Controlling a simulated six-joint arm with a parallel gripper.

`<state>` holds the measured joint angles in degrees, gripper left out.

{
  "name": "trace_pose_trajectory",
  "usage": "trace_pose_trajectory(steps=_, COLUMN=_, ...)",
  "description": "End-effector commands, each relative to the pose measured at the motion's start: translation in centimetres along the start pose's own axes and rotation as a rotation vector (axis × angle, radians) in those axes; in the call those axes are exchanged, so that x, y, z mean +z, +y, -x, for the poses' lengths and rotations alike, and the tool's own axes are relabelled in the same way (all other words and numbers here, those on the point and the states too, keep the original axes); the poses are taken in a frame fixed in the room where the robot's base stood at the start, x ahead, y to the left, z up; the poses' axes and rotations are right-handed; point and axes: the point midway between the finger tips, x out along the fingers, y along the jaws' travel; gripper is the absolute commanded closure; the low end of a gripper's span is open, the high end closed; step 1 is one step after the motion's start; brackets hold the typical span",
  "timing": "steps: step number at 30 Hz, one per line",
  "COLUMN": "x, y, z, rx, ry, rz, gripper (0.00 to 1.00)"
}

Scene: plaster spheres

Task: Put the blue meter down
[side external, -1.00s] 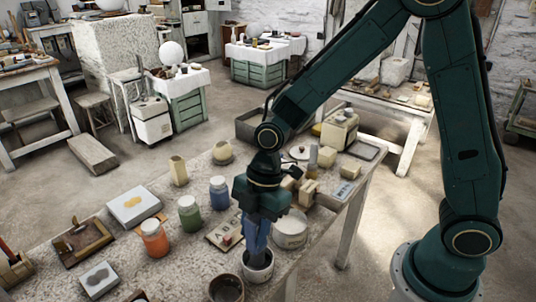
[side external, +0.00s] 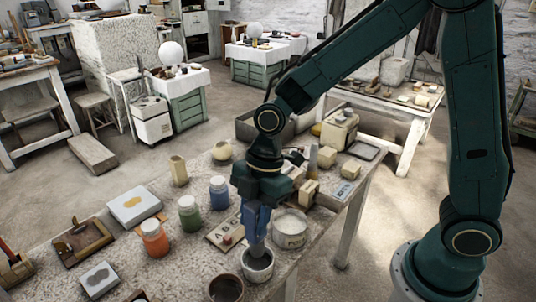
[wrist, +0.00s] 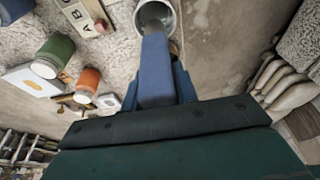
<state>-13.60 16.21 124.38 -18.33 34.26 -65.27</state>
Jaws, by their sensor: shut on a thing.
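The blue meter (wrist: 156,70) is a blue block with a grey lower end. It is held between the fingers of my gripper (wrist: 158,88), which are shut on it. In the side external view the meter (side external: 257,226) hangs roughly upright below my gripper (side external: 255,207). Its grey end reaches down into the mouth of a small white pot (side external: 258,274) near the table's front edge. Whether the tip touches the pot's inside is hidden. The pot's rim (wrist: 173,40) also shows in the wrist view.
Jars with orange (side external: 156,244), green (side external: 189,218) and blue (side external: 219,199) contents stand to the left. A lettered board (side external: 222,236) lies behind. Bare tabletop shows front left.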

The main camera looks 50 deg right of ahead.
Motion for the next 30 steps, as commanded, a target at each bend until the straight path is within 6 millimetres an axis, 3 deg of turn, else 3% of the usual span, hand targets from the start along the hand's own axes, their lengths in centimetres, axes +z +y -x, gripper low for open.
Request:
trace_pose_trajectory(steps=14, x=-1.3, y=1.3, z=0.8, rx=-0.001, ry=0.010, rz=-0.002, gripper=0.94)
trace_pose_trajectory(steps=30, x=-8.2, y=7.3, z=5.9, rx=-0.011, ry=0.026, rz=-0.004, gripper=0.94)
